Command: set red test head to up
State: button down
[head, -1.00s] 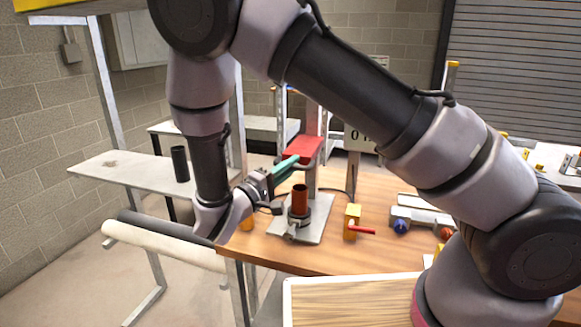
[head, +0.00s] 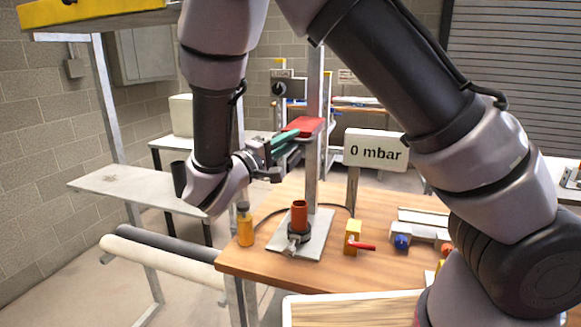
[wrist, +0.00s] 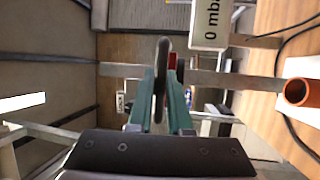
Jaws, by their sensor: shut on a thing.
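The red test head (head: 305,124) sits on the upright metal post (head: 314,180), well above the open orange-red pipe (head: 299,216). My gripper (head: 286,142) reaches it from the left with teal fingers. In the wrist view my gripper (wrist: 162,100) is shut on a dark rounded bar (wrist: 162,70), which looks like the test head's handle. A bit of the red test head (wrist: 172,62) shows just beyond the fingers. The handle's join to the head is hidden.
A white sign (head: 376,150) reads 0 mbar. A yellow valve with a red lever (head: 353,238) and an orange bottle (head: 245,226) stand on the wooden table (head: 300,270) beside the grey base plate (head: 317,238). A grey shelf (head: 125,184) lies left of my arm.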

notch_tip(320, 180, up, 2)
jog(key=c, duration=0.8)
grip_release()
jog(key=shift+a, duration=0.1)
jog(key=shift+c, duration=0.2)
jog(key=shift+f, duration=0.1)
jog(key=v, duration=1)
jog(key=shift+s+a, duration=0.25)
jog(key=shift+s, duration=0.1)
